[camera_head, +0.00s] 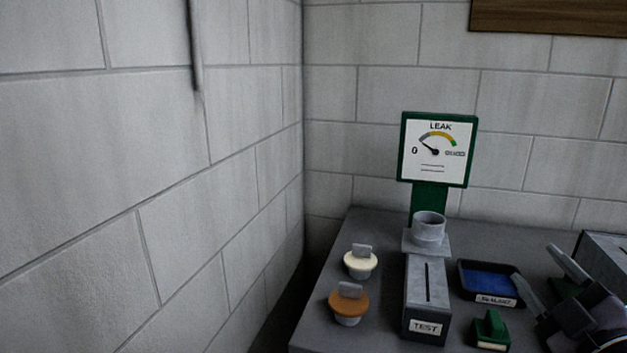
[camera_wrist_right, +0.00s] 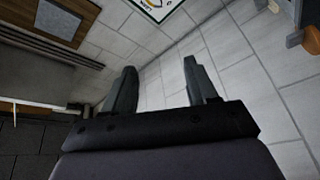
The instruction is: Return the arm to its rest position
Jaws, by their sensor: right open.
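My right gripper (camera_head: 545,268) shows at the lower right of the head view, with its dark arm coming in from the right edge. In the right wrist view its two grey fingers (camera_wrist_right: 160,70) stand apart, with nothing between them but the block wall behind. It is open and empty. In the head view it appears beside the blue-lined tray (camera_head: 487,266); I cannot tell its exact height above the bench. My left gripper is not in view.
The grey bench (camera_head: 375,228) carries a green LEAK gauge (camera_head: 436,150), a TEST block (camera_head: 427,300), a cream-topped plug (camera_head: 360,264), an orange-topped plug (camera_head: 348,305) and a green block (camera_head: 491,330). A grey box (camera_head: 608,258) is at the right. Block walls close the left and back.

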